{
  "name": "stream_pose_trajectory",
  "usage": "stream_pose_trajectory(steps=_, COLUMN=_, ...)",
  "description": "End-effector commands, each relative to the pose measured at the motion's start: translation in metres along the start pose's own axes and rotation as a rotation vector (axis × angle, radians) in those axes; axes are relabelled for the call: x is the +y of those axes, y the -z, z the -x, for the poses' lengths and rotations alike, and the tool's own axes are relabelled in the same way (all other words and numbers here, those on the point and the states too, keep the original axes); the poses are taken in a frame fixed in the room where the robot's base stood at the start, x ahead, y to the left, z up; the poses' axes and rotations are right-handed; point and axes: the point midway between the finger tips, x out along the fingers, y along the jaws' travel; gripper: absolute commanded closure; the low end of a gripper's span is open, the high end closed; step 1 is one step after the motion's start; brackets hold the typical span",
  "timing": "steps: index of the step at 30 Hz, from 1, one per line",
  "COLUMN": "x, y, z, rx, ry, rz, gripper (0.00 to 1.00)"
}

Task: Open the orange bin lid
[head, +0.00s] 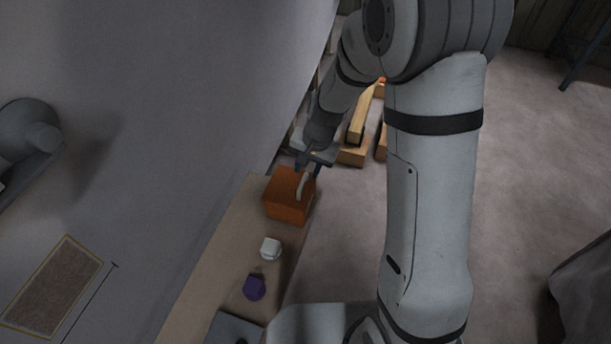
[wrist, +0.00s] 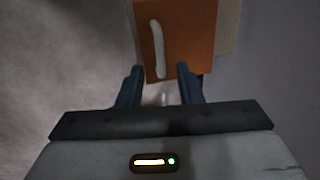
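The orange bin (head: 285,206) stands at the far end of a narrow tan bench, with its lid (head: 283,183) on top. A pale curved handle (head: 301,187) sits on it. In the wrist view, the orange bin (wrist: 190,40) shows at the top with the pale handle (wrist: 157,50) as an upright strip. I cannot tell whether the fingers touch the bin.
A white cube-like object (head: 270,248) and a purple object (head: 254,288) lie on the bench (head: 222,245) nearer to me. A dark grey flat item (head: 234,329) is at its near end. A large grey wall-like surface borders the bench's left. Wooden beams (head: 357,124) lie beyond.

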Motion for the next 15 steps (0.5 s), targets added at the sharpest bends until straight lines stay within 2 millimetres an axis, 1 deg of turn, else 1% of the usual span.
stream_pose_trajectory(steps=1, x=0.001, y=-0.001, z=-0.011, rx=-0.004, ry=-0.003, rz=0.001, gripper=0.67)
stream_pose_trajectory(steps=6, x=0.0, y=-0.001, z=-0.033, rx=-0.002, ry=-0.002, rz=0.002, gripper=0.67)
stream_pose_trajectory(steps=10, x=0.0, y=-0.001, z=-0.04, rx=-0.001, ry=-0.001, rz=0.003, gripper=0.67)
stream_pose_trajectory(steps=15, x=0.0, y=-0.001, z=-0.042, rx=0.0, ry=0.0, rz=0.003, gripper=0.67)
